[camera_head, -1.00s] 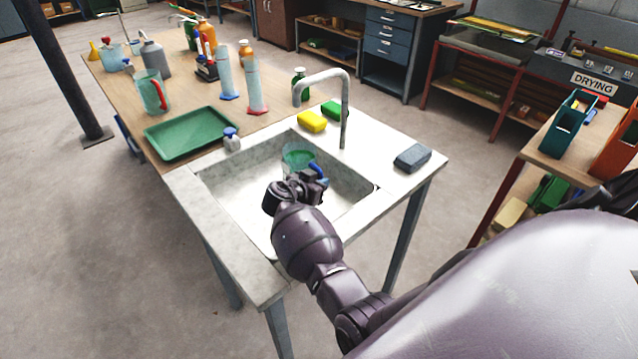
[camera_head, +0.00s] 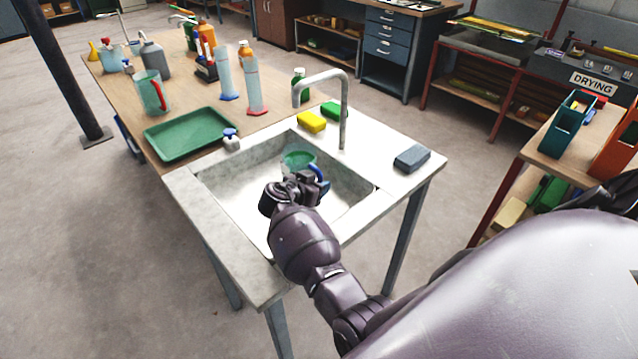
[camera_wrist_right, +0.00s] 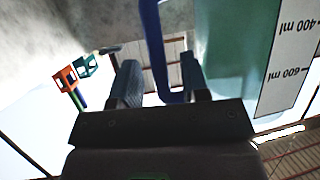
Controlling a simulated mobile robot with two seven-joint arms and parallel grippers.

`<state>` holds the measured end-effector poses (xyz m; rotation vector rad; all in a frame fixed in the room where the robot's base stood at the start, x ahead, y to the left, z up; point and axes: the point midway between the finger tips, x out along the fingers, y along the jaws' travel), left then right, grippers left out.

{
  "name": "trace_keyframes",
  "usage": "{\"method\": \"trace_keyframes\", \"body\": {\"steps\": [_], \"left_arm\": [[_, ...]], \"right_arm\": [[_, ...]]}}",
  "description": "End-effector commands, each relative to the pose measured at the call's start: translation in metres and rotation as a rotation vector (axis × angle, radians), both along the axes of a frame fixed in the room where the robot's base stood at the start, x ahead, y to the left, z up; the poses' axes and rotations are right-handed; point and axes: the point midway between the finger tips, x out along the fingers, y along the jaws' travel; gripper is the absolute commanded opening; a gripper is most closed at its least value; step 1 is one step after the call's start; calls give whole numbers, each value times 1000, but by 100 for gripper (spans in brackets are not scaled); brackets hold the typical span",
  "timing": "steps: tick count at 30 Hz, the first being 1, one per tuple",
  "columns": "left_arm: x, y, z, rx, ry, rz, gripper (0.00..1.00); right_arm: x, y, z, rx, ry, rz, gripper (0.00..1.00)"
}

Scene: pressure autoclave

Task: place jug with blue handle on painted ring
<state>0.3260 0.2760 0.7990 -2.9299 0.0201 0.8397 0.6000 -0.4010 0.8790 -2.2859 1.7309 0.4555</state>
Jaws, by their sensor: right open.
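The jug with the blue handle (camera_head: 299,160) is in the sink (camera_head: 228,190), its green-tinted rim showing beyond my right gripper (camera_head: 312,184). The gripper and wrist hide most of its body. In the right wrist view, the blue handle (camera_wrist_right: 153,35) runs between the two spread fingers of my right gripper (camera_wrist_right: 160,80), with gaps beside it. The clear greenish jug body (camera_wrist_right: 225,50) is on the right, with a white scale reading 400 and 600 ml. I cannot make out a painted ring. My left gripper is not in view.
A curved tap (camera_head: 345,110) stands behind the sink. A yellow sponge (camera_head: 311,122) and a dark grey-blue block (camera_head: 412,158) lie on the sink top. A green tray (camera_head: 190,133), a red-handled jug (camera_head: 152,92) and several bottles occupy the wooden table.

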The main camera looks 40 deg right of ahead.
Motion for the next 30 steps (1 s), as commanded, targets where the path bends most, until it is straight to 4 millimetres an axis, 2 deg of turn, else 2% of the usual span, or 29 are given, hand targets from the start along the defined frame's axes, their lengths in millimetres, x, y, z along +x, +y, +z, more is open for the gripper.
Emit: {"method": "trace_keyframes", "body": {"steps": [6, 12, 17, 30], "left_arm": [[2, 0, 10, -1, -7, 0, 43], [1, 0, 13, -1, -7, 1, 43], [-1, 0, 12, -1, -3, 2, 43], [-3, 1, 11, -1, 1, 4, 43]], "right_arm": [[-9, 33, 15, 3, 0, 1, 42], [-15, 53, 22, 1, 0, 0, 42], [-17, 58, 24, 1, 1, -1, 42], [-17, 58, 24, 1, 2, -1, 42]]}}
